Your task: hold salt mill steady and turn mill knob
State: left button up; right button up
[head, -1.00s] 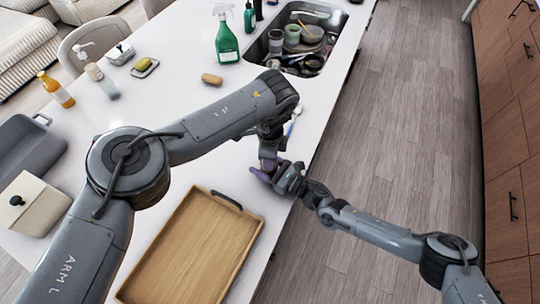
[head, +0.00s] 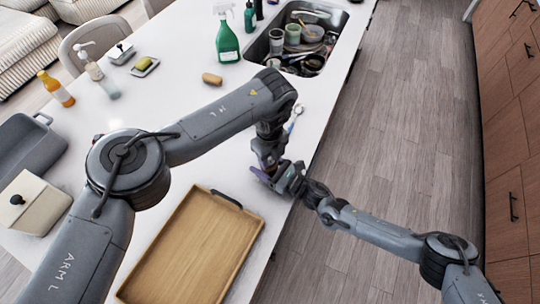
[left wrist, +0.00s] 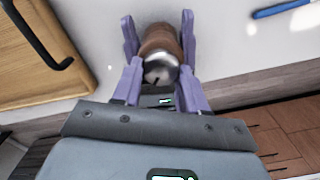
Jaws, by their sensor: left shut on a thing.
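The salt mill (left wrist: 160,68) shows in the left wrist view with a brown wooden body and a silver metal end toward the camera. Purple fingers stand on both sides of it. My left gripper (head: 268,158) comes down over the counter's right edge in the head view and is shut on the mill. My right gripper (head: 272,174) reaches in from the right, just below and touching or nearly touching it. The wrists and fingers hide the mill in the head view. Whether the right fingers close on it is hidden.
A wooden tray (head: 188,262) with dark handles lies just left of the grippers. A blue-and-white brush (head: 294,122) lies behind them. The floor drops away right.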

pick_arm(q)
jog(key=m, duration=0.7)
jog(key=shift+a, duration=0.1)
jog(key=m, duration=0.6)
jog(key=shift+a+m, duration=0.1)
jog(key=shift+m, duration=0.3)
jog(key=m, duration=1.2)
jog(key=shift+w+a+m, duration=0.1)
jog(key=shift+w+m, duration=0.05)
jog(key=shift+m, duration=0.25)
pick_arm(e)
jog(key=shift+d, duration=0.1)
pick_arm(q)
jog(key=o, duration=1.1)
notch_tip(320, 180, up, 12)
jog(key=shift+r, duration=0.1)
